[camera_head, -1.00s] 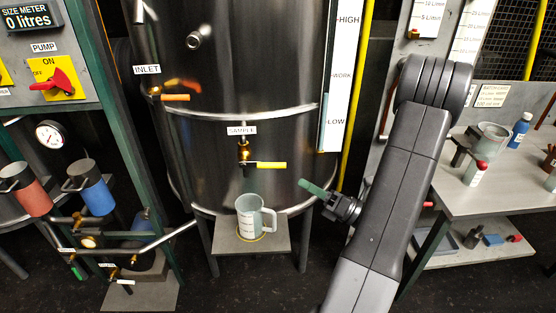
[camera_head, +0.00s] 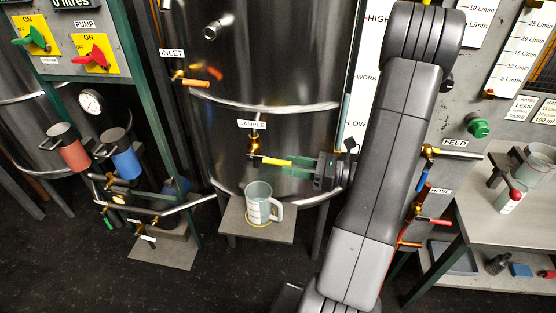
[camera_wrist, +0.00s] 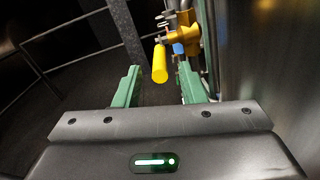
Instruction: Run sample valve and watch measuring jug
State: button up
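The sample valve (camera_head: 254,144) is a brass tap under the SAMPLE label on the steel tank. Its yellow lever (camera_head: 277,162) points sideways to the right; it also shows in the wrist view (camera_wrist: 160,66). My gripper (camera_head: 268,168) reaches in from the right at the lever. In the wrist view its two green fingers (camera_wrist: 158,76) are apart, with the lever's end between them and a gap on both sides. The clear measuring jug (camera_head: 258,206) stands upright below the valve. No stream shows; its liquid level is too small to read.
The jug's small grey stand (camera_head: 230,220) is in front of the tank (camera_head: 225,75). The orange inlet lever (camera_head: 195,83) is at upper left. The feed valve (camera_head: 428,152) and red hose lever (camera_head: 435,221) are right of my arm. A bench (camera_head: 480,215) stands at far right.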

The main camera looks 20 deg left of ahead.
aim_at(260, 159)
jog(key=shift+s+a, duration=0.2)
jog(key=shift+a, duration=0.95)
jog(key=shift+s+a, duration=0.15)
jog(key=shift+a, duration=0.95)
jog(key=shift+p, duration=0.3)
grip_shut()
